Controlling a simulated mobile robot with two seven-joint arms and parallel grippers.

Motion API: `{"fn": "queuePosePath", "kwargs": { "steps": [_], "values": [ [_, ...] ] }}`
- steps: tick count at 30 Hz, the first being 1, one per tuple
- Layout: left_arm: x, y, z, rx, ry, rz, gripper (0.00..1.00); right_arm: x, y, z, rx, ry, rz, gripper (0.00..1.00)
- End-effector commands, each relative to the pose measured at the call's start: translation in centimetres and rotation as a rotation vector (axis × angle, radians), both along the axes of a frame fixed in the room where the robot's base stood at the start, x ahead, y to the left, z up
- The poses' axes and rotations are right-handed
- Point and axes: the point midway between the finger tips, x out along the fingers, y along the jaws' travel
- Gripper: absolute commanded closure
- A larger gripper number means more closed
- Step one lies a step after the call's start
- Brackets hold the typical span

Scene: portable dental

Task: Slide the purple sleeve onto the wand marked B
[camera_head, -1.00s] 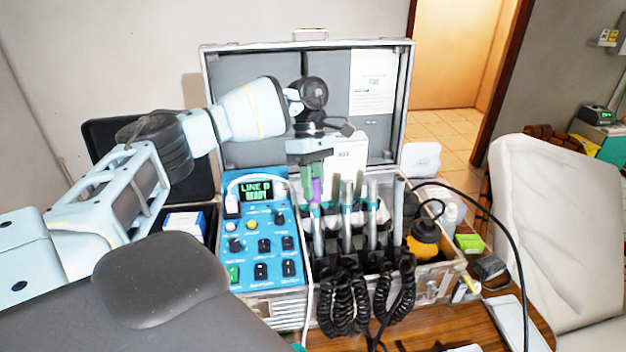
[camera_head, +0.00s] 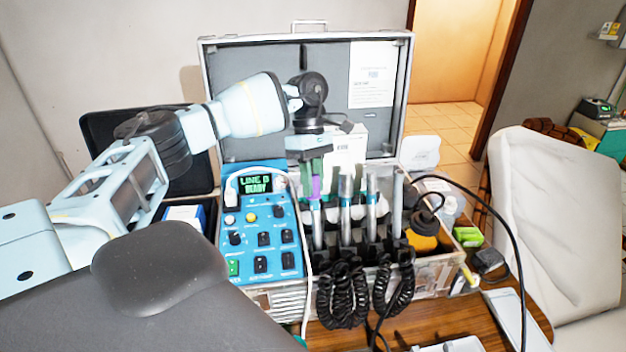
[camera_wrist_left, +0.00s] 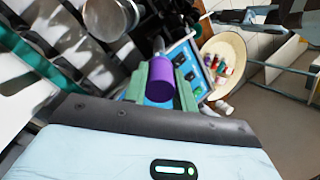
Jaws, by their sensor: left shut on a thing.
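The purple sleeve (camera_head: 316,187) is upright between the green fingers of my left gripper (camera_head: 312,168), at the top of the leftmost wand (camera_head: 317,215) in the open case. In the left wrist view the purple sleeve (camera_wrist_left: 160,78) sits between the finger pads of my left gripper (camera_wrist_left: 158,84), which is shut on it. I cannot tell whether the sleeve is around the wand tip or just above it. Other metal wands (camera_head: 346,205) stand to the right in the same holder. No letter on any wand is readable. My right gripper is not in view.
A blue control box (camera_head: 262,225) left of the wands reads "LINE D READY". Black coiled cords (camera_head: 343,295) hang in front of the case. A black cable (camera_head: 500,222) arcs on the right. The raised lid (camera_head: 255,70) stands behind the gripper.

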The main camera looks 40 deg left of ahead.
Motion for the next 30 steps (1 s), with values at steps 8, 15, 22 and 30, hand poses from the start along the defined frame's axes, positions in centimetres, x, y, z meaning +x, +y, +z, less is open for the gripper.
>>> {"fn": "queuePosePath", "kwargs": {
  "steps": [8, 15, 22, 30],
  "values": [
    [0.0, 0.0, 0.0, 0.000, 0.000, 0.000, 0.48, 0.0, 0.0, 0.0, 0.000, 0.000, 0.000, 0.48],
    [0.0, 0.0, 0.0, 0.000, -0.001, 0.000, 0.48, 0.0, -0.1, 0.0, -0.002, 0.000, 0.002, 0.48],
    [0.8, 0.8, 2.1, -0.002, -0.001, 0.002, 0.48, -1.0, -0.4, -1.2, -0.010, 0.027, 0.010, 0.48],
    [1.7, 2.0, 5.8, 0.000, 0.000, 0.001, 0.48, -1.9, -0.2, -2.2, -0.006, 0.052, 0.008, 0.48]
  ]
}}
